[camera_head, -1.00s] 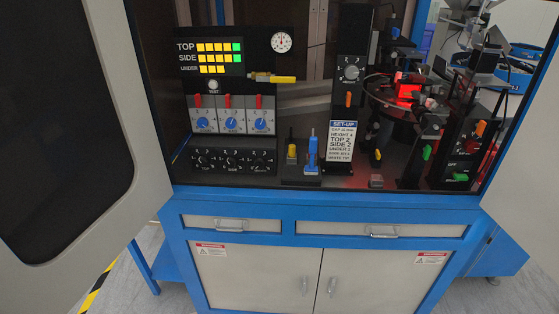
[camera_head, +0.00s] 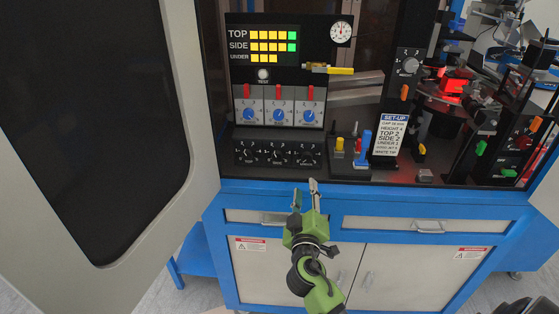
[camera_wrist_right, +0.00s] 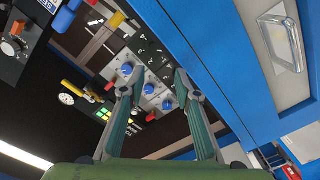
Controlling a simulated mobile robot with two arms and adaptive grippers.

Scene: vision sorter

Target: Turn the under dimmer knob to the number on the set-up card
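The black dimmer panel (camera_head: 278,153) has three dark knobs in a row below the blue-knob modules. Its rightmost knob (camera_head: 304,154) appears to be the under one; its label is too small to read surely. The lamp display (camera_head: 263,46) shows TOP and SIDE rows ending green, and a shorter all-yellow UNDER row. My right gripper (camera_head: 305,192) is open and empty, in front of and below the panel. In the right wrist view, the black panel (camera_wrist_right: 150,52) lies beyond the parted fingers. My left gripper is out of view.
Three blue knobs (camera_head: 278,115) with red levers sit above the panel. Yellow and blue upright parts (camera_head: 362,147) stand between panel and card. A drawer handle (camera_head: 278,219) is close to my right gripper. The open cabinet door (camera_head: 95,120) fills the left.

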